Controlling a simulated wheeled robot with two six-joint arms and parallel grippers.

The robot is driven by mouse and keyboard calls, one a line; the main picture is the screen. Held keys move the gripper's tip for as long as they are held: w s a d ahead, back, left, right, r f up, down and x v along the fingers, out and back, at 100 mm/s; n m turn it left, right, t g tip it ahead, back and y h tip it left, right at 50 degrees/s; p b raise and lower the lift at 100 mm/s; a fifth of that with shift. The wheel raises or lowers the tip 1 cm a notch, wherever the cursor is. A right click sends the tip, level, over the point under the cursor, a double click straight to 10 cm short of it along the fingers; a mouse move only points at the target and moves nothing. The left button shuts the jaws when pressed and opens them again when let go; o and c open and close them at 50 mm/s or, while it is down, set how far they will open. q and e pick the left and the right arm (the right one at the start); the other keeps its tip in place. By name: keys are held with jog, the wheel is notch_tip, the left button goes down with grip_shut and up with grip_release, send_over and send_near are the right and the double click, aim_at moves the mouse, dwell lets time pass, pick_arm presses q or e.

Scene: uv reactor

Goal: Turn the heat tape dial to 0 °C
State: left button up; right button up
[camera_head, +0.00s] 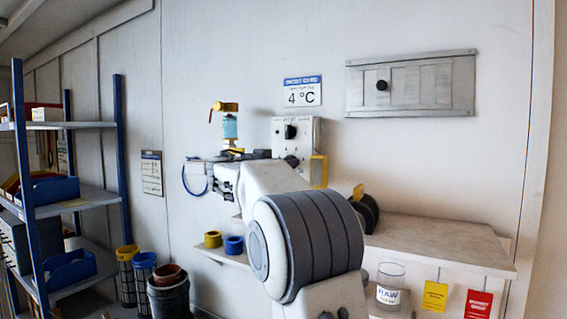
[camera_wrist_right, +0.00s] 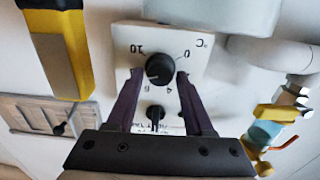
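The heat tape dial (camera_wrist_right: 159,69) is a round black knob on a white panel (camera_wrist_right: 203,61) marked °C, with 0, 4, 6 and 10 around it. I cannot clearly tell where its pointer stands. In the head view the dial (camera_head: 290,131) sits on the wall panel (camera_head: 305,135). My right gripper (camera_wrist_right: 159,76) is open, its two dark fingers on either side of the dial, with a visible gap on both sides. My left gripper is in neither view.
A small black switch (camera_wrist_right: 155,113) lies between the fingers on the same panel. A sign (camera_head: 302,91) reads 4 °C. A counter (camera_head: 440,240) stands to the right.

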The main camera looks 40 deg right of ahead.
grip_shut()
